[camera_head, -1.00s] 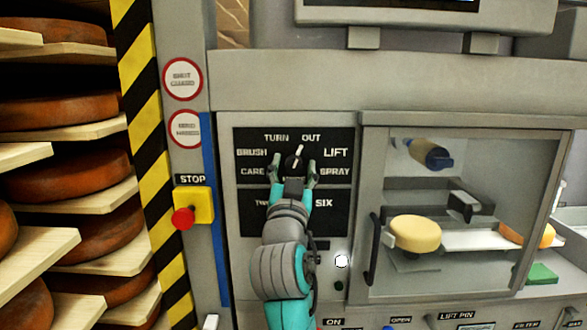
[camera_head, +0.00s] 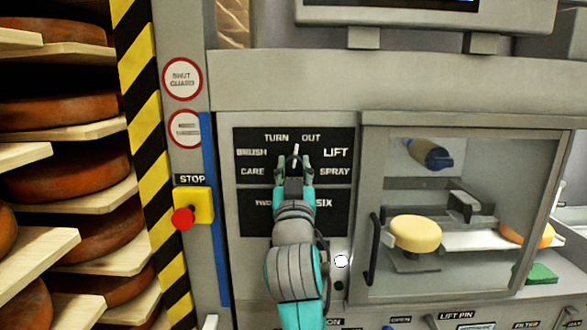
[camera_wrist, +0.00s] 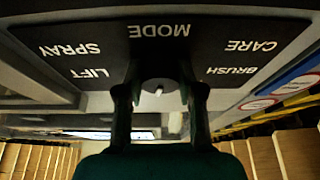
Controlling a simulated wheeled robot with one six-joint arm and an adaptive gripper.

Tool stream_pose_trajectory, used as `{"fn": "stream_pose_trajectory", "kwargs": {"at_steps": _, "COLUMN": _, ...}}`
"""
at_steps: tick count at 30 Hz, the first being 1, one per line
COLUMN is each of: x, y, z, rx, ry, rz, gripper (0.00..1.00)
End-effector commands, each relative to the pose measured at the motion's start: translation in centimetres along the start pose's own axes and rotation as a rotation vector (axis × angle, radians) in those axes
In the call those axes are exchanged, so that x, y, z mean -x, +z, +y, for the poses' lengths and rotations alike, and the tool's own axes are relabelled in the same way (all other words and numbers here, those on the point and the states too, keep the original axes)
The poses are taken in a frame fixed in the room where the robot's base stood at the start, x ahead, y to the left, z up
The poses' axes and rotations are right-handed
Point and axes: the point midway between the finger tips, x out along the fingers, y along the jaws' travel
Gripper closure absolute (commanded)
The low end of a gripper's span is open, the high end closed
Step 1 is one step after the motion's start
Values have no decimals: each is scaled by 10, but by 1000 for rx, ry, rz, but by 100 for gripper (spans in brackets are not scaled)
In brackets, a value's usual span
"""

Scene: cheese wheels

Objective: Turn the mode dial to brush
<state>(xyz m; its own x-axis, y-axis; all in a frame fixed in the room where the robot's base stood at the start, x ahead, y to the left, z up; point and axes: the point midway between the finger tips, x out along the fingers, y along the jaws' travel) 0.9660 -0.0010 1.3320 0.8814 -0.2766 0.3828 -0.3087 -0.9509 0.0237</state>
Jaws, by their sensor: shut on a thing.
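The mode dial (camera_head: 295,152) is a dark knob with a white pointer on a black panel (camera_head: 343,142). Labels around it read TURN, OUT, LIFT, SPRAY, CARE and BRUSH. The white pointer stands nearly upright, between TURN and OUT; BRUSH (camera_head: 251,152) is to its left. My gripper (camera_head: 294,164) is shut on the dial, one finger on each side. In the wrist view, which is upside down, the fingers flank the dial (camera_wrist: 158,86), and BRUSH (camera_wrist: 230,71) is at the right. The gripper hides part of the dial and the MODE label in the head view.
A yellow stop box with a red button (camera_head: 183,217) is left of the panel. To the right is a glazed guard door with a dark handle (camera_head: 374,250) and a cheese wheel (camera_head: 415,233) behind it. Shelves of cheese wheels (camera_head: 65,113) stand at far left.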

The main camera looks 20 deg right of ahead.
Motion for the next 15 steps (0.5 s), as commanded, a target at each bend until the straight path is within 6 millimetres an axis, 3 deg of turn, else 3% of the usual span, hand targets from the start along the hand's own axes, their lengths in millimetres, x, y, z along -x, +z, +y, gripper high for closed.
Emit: {"fn": "stream_pose_trajectory", "kwargs": {"at_steps": 15, "x": 0, "y": -1, "z": 3, "rx": 447, "ry": -186, "rz": 0, "gripper": 98}}
